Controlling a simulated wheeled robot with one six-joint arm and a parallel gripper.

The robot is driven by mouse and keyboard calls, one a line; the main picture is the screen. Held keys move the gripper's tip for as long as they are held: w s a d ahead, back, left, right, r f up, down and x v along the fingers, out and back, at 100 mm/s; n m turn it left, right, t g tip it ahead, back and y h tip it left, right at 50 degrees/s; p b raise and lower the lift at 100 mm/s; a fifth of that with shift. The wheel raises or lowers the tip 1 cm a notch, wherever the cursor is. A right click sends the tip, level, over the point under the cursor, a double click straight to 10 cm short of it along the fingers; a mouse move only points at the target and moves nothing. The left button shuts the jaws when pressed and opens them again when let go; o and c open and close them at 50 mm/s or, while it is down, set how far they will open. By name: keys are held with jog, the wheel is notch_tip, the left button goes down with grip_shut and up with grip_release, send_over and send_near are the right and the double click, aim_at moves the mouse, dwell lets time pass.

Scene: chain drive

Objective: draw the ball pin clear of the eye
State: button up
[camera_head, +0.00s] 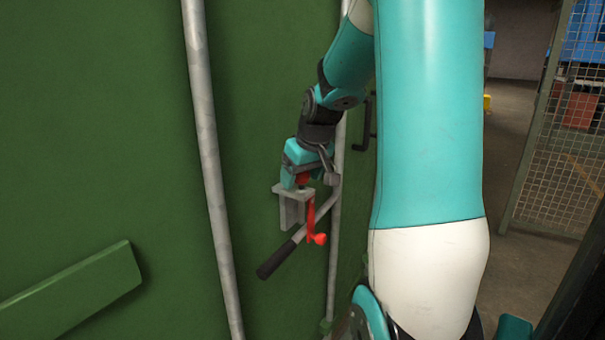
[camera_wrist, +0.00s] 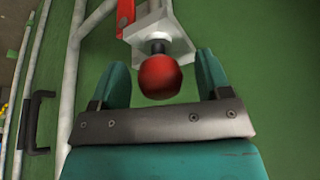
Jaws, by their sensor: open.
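The ball pin shows a red ball head (camera_wrist: 159,77) in the wrist view, with a short dark shank running into a grey metal bracket (camera_wrist: 157,28), the eye. The head view shows the same bracket (camera_head: 290,207) on the green panel, with the red ball (camera_head: 303,179) just above it. My gripper (camera_wrist: 163,84) is open, with one teal finger on each side of the ball. I see gaps between the fingers and the ball in the wrist view. The shank's lower end is hidden in the bracket.
A red strap with a red knob (camera_head: 320,239) hangs beside the bracket. A lever with a black grip (camera_head: 276,260) slants below it. Vertical grey rods (camera_head: 209,150) run along the green panel. A black handle (camera_wrist: 33,122) is at left in the wrist view.

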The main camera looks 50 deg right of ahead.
jog(key=shift+c, duration=0.5)
jog(key=c, duration=1)
jog(key=shift+r+p, duration=6.05)
jog(key=shift+r, duration=1.5)
